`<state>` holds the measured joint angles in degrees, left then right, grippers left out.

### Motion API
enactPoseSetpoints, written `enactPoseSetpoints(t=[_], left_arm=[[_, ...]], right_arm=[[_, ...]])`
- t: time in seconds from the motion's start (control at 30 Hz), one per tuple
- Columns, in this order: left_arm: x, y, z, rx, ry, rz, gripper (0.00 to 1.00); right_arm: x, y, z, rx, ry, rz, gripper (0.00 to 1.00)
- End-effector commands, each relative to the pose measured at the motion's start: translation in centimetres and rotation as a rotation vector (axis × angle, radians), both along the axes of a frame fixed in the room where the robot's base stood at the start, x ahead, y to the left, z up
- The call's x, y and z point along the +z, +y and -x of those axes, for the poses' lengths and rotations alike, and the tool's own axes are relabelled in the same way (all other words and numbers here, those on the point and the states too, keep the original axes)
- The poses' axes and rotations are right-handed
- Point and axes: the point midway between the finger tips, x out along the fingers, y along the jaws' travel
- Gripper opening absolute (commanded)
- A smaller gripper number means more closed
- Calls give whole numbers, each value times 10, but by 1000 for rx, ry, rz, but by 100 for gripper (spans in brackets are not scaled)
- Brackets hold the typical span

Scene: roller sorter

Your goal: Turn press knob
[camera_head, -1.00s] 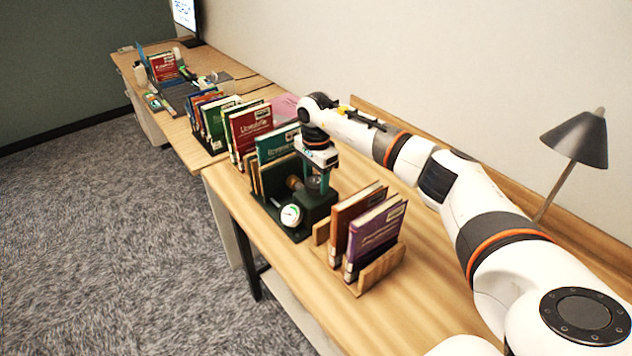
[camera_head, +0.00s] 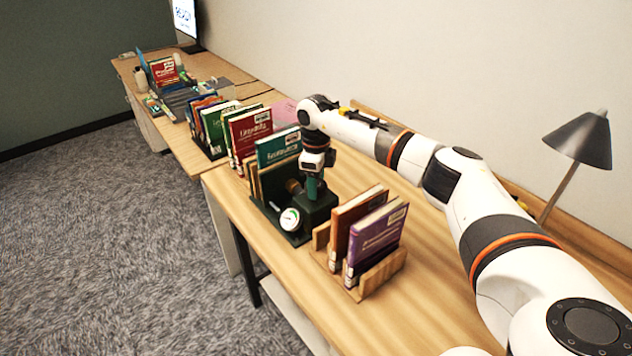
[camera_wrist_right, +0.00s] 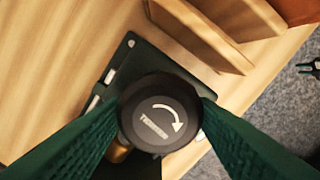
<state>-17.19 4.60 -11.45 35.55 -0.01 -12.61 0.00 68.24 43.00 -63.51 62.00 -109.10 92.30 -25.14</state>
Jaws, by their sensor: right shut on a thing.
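The dark green press (camera_head: 294,236) stands on the wooden table, with a round white gauge (camera_head: 290,219) on its front. The teal book (camera_head: 278,147) stands in the press beside wooden boards. My right gripper (camera_head: 313,188) points down over the press's right part. In the right wrist view the round black knob (camera_wrist_right: 160,114) carries a white curved arrow and lettering. The green fingers of my right gripper (camera_wrist_right: 160,125) are shut on the knob from both sides. In the head view the gripper hides the knob. My left gripper is not in view.
A wooden rack (camera_head: 360,276) with a brown book (camera_head: 352,222) and a purple book (camera_head: 376,240) stands right of the press. More books (camera_head: 249,134) stand beyond it. A lamp (camera_head: 580,140) stands at the right. The table front right is clear.

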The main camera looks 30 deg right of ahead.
Motion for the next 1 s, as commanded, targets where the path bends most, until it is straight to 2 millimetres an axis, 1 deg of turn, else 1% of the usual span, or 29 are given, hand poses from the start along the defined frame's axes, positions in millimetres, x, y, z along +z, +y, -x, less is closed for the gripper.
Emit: enactPoseSetpoints(t=[0.03, 1.0], left_arm=[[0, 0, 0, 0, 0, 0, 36], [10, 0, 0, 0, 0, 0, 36]], right_arm=[[2, -1, -1, -46, -5, 1, 29], [4, -1, -2, -969, -8, -1, 29]])
